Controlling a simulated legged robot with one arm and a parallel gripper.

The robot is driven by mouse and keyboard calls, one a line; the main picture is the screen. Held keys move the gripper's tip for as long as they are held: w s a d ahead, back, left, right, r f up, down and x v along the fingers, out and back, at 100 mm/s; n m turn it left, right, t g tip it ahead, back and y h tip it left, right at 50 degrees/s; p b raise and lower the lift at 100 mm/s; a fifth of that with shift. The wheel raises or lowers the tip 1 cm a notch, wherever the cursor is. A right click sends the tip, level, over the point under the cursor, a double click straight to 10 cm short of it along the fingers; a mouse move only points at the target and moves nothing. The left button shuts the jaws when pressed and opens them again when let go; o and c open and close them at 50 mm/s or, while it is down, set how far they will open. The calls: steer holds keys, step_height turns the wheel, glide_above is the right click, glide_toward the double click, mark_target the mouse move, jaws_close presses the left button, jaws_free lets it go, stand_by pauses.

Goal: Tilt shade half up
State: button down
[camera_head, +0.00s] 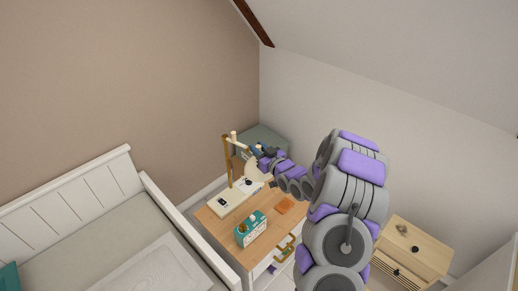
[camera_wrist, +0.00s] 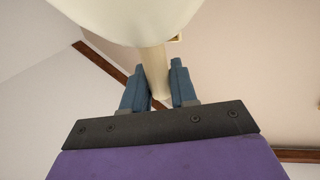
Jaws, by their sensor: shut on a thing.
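A desk lamp with a brass-coloured post (camera_head: 228,160) stands on a pale base at the back of the wooden desk (camera_head: 223,229). Its cream shade (camera_head: 256,171) hangs next to my gripper (camera_head: 259,150). In the wrist view the shade (camera_wrist: 125,18) fills the top, with a cream stem (camera_wrist: 156,75) running down from it. My gripper (camera_wrist: 160,88) has its two blue fingers on either side of this stem, shut on it. The head view shows the shade small and partly hidden by my gripper, so its exact tilt is hard to tell.
A teal radio-like box (camera_head: 250,229) stands on the desk's front part. An orange flat item (camera_head: 285,205) lies to its right. A grey-green box (camera_head: 267,137) is behind the lamp. A bed (camera_head: 125,225) is at left, a wooden drawer unit (camera_head: 415,250) at right.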

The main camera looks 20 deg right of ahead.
steer(key=r+g+p, duration=0.1)
steer(key=g+p, duration=0.1)
steer(key=shift+w+a+r+p, duration=0.2)
steer(key=shift+w+r+p, duration=0.15)
steer(key=shift+p, duration=0.05)
steer(key=g+p, duration=0.1)
steer(key=h+p, duration=0.1)
steer(key=p, duration=0.1)
steer(key=shift+w+a+r+n+g, duration=0.1)
steer(key=shift+w+r+n+g, duration=0.2)
steer(key=shift+w+n+g, duration=0.1)
steer(key=shift+w+a+g+p, duration=0.1)
steer(key=shift+w+g+p, duration=0.15)
steer(key=shift+g+p, duration=0.7)
steer(key=shift+t+p, duration=0.3)
steer(key=shift+t, duration=0.05)
steer(key=c, duration=1)
jaws_free()
steer(key=shift+w+f, duration=0.1)
steer(key=shift+f, duration=0.05)
